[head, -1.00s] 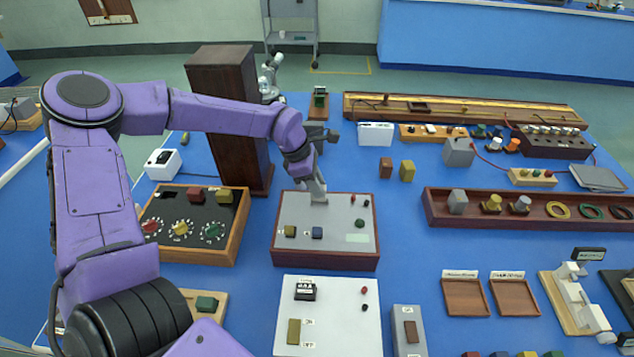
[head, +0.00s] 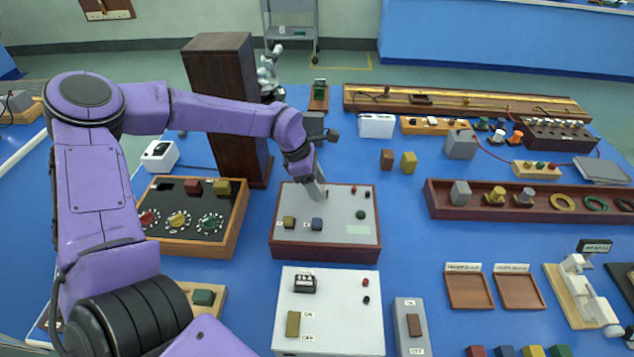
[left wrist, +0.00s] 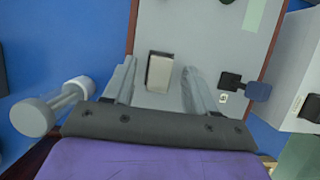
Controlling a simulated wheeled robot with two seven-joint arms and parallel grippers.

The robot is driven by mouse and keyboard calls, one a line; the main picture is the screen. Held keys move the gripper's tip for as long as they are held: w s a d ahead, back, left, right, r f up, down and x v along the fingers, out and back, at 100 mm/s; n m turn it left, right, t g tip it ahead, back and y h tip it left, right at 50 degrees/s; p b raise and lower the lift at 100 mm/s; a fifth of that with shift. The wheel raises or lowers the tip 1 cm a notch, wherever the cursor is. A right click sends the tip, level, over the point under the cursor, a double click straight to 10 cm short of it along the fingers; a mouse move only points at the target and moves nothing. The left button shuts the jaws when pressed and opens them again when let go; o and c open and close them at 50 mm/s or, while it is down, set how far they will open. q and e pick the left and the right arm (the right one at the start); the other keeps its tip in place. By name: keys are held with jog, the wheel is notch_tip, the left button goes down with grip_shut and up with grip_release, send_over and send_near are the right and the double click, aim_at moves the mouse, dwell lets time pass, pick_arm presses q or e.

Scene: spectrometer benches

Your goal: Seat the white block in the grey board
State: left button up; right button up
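The white block (left wrist: 160,72) stands on the grey board (left wrist: 190,25) in the left wrist view, with a dark edge along its far end and left side. I cannot tell how deep it sits. My left gripper (left wrist: 158,82) is open around the block, with a gap to each finger. In the head view, my left gripper (head: 317,191) points down at the back half of the grey board (head: 338,226); the block is not clear there. My right gripper is not in view.
A dial box (head: 238,232) stands to the left. A white panel (head: 340,310) lies in front.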

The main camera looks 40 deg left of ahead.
pick_arm(q)
jog(key=b+v, duration=0.1)
jog(key=v, duration=0.9)
jog(key=shift+r, duration=0.25)
